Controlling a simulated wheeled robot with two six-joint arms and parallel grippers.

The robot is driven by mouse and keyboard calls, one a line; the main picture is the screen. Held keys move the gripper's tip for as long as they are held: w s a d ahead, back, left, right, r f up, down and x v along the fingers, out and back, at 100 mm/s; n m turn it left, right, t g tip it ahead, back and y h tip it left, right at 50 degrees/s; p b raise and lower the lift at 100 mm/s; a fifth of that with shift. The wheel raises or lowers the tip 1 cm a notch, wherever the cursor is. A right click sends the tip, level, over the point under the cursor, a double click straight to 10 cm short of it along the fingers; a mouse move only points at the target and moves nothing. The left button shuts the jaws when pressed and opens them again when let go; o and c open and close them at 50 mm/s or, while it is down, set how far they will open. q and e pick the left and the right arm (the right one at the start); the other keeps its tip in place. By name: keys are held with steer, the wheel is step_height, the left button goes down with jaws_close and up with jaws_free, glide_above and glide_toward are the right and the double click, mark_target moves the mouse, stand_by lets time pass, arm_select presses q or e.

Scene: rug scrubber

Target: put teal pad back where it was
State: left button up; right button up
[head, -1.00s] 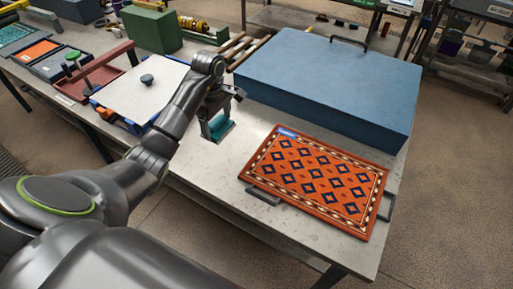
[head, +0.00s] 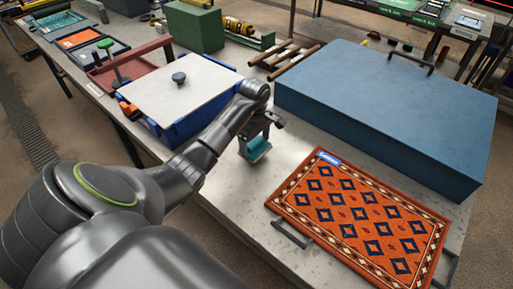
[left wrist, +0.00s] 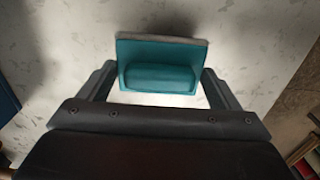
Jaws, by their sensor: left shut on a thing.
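The teal pad (head: 258,150) is a small block with a raised grip and a pale edge along its base. My left gripper (head: 254,142) is shut on its grip over the bare table, between the lidded blue bin and the rug. In the left wrist view the teal pad (left wrist: 160,67) sits between the two fingers (left wrist: 160,88). I cannot tell whether its underside touches the table. Far back at the left lie a tray with teal contents (head: 62,22), a tray with an orange block (head: 80,38) and a dark tray (head: 97,53). My right gripper is not in view.
A blue bin with a white lid (head: 180,92) stands left of my arm. A red tray (head: 130,65) is behind it. A large blue case (head: 390,110) fills the back right. An orange patterned rug (head: 360,215) lies at the front right. Bare table (head: 225,180) surrounds the pad.

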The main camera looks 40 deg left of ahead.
arm_select(q)
steer(key=shift+s+d+f, duration=0.15)
steer(key=shift+f, duration=1.15)
steer(key=o, duration=1)
